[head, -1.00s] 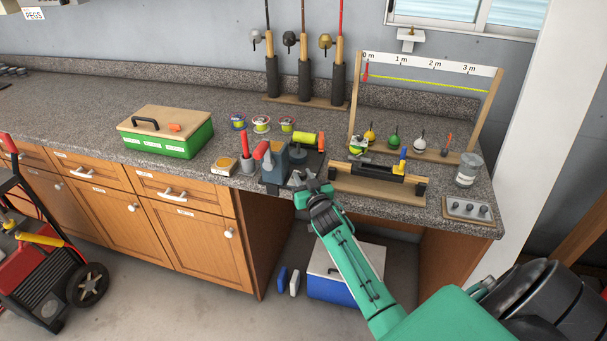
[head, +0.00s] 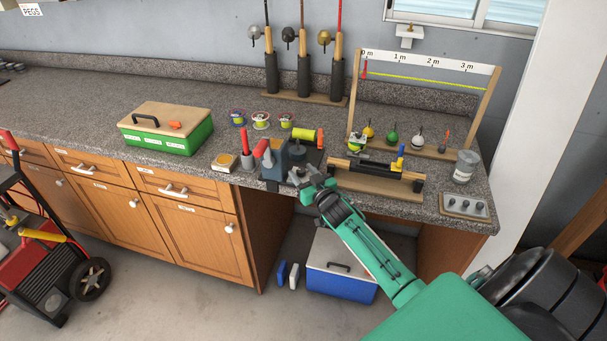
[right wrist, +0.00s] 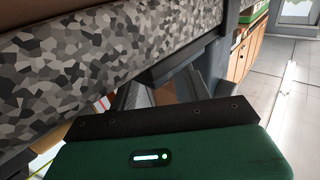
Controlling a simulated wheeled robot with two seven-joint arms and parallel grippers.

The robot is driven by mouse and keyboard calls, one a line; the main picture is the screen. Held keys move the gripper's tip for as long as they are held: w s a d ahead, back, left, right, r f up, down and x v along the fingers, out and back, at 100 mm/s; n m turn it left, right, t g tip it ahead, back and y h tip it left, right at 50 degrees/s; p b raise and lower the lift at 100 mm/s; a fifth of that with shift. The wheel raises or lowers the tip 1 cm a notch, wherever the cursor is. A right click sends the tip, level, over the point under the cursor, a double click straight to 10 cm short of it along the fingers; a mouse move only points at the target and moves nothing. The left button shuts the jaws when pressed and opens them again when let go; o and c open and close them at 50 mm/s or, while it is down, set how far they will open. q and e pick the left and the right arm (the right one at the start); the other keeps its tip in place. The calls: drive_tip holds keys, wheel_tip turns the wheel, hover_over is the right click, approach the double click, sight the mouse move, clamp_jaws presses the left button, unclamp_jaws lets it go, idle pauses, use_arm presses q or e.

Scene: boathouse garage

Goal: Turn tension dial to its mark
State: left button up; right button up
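The line winder (head: 274,160), a blue-grey block with a red handle, stands at the counter's front edge. A yellow spool (head: 303,134) is behind it on its right. A small grey knob-like part (head: 297,174) shows at its front right; I cannot make out a dial face or mark. My right gripper (head: 308,182) is close in front of this part, partly covering it, and I cannot tell whether they touch. In the right wrist view, the green gripper body (right wrist: 170,155) is beside the speckled counter edge (right wrist: 110,50); the fingertips are unclear. My left gripper is out of view.
A wooden stand with a black bar (head: 376,176) stands just right of the winder. A red screwdriver-like tool (head: 246,146) and a small box (head: 224,162) are on its left. A green toolbox (head: 168,135) is farther left. A blue cooler (head: 340,285) stands below the counter.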

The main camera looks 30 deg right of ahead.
drive_tip(key=shift+s+f, duration=0.15)
drive_tip(key=shift+s, duration=0.5)
drive_tip(key=s+b, duration=0.2)
drive_tip(key=s, duration=1)
drive_tip(key=shift+s+a+b, duration=0.25)
drive_tip(key=shift+a+b, duration=0.1)
drive_tip(key=shift+a, duration=0.05)
drive_tip(key=s+a+f+g, duration=0.2)
drive_tip(key=s+f+g, duration=0.15)
drive_tip(key=f, duration=0.85)
drive_tip(key=s+a+f+g, duration=0.15)
drive_tip(key=s+f, duration=0.35)
drive_tip(key=f, duration=0.8)
drive_tip(key=s+a+f+g, duration=0.1)
drive_tip(key=s+f+g, duration=0.25)
drive_tip(key=f, duration=0.85)
drive_tip(key=s+a+f+n+g, duration=0.1)
drive_tip(key=s+a+f+g, duration=0.1)
drive_tip(key=s+f, duration=0.5)
drive_tip(key=s+a+f+n+g, duration=0.1)
drive_tip(key=s+a+f+g, duration=0.2)
drive_tip(key=s, duration=1.3)
drive_tip(key=s+a+f+n+g+y, duration=0.1)
drive_tip(key=s+a+f+g, duration=0.2)
drive_tip(key=s+a+f, duration=0.3)
drive_tip(key=s+f, duration=0.5)
drive_tip(key=s, duration=0.1)
drive_tip(key=shift+f, duration=0.15)
